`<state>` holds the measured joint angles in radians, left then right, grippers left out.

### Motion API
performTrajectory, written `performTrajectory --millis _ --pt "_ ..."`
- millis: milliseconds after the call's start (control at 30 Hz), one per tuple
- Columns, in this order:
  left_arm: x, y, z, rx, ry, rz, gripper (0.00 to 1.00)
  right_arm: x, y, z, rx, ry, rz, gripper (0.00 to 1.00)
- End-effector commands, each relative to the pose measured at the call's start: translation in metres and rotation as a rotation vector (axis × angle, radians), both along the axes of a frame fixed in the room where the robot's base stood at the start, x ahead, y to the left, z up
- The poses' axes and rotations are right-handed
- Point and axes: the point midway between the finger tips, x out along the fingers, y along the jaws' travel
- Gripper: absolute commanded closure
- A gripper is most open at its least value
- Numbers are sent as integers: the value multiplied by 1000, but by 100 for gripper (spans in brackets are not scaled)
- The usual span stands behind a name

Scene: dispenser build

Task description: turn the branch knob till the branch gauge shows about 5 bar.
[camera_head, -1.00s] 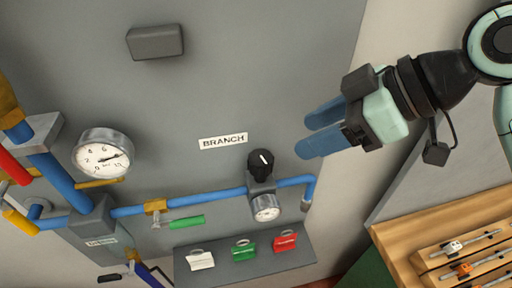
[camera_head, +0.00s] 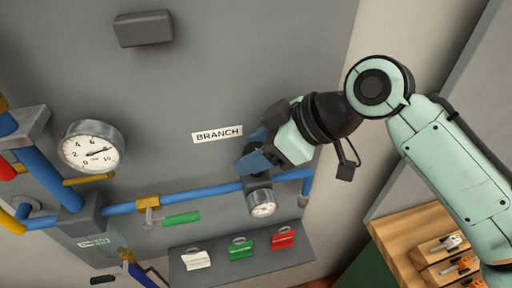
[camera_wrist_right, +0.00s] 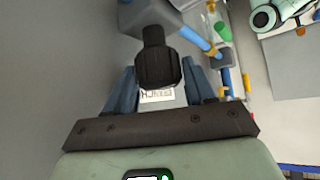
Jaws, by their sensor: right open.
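The black branch knob (camera_wrist_right: 158,66) lies between the two blue fingers of my right gripper in the right wrist view, with a gap on both sides. In the head view my right gripper (camera_head: 255,152) hides the knob, just below the BRANCH label (camera_head: 217,134). The right gripper is open and also fills the lower part of the wrist view (camera_wrist_right: 160,95). The small branch gauge (camera_head: 262,203) sits just below the gripper; its needle is too small to read. My left gripper is not in view.
A larger gauge (camera_head: 91,147) is at the left, its needle near 8. Blue pipe (camera_head: 215,191) runs across the panel. A green-handled valve (camera_head: 181,219) is on it. A shelf holds white (camera_head: 197,260), green (camera_head: 241,249) and red (camera_head: 283,238) tags. A wooden rack (camera_head: 405,240) stands at lower right.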

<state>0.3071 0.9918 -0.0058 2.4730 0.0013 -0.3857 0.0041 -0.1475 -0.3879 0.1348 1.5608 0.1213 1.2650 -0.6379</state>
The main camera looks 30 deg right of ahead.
Motion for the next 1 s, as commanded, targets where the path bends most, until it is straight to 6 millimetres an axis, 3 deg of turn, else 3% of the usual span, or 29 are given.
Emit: performTrajectory --millis 33,133,533,1000 --pt "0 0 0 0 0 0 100 0 0 0 0 0 0 53" --pt "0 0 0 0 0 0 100 0 0 0 0 0 0 84" --pt "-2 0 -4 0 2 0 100 0 0 0 -1 -2 -66 84" --pt "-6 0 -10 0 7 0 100 0 0 1 -1 -4 -387 84"
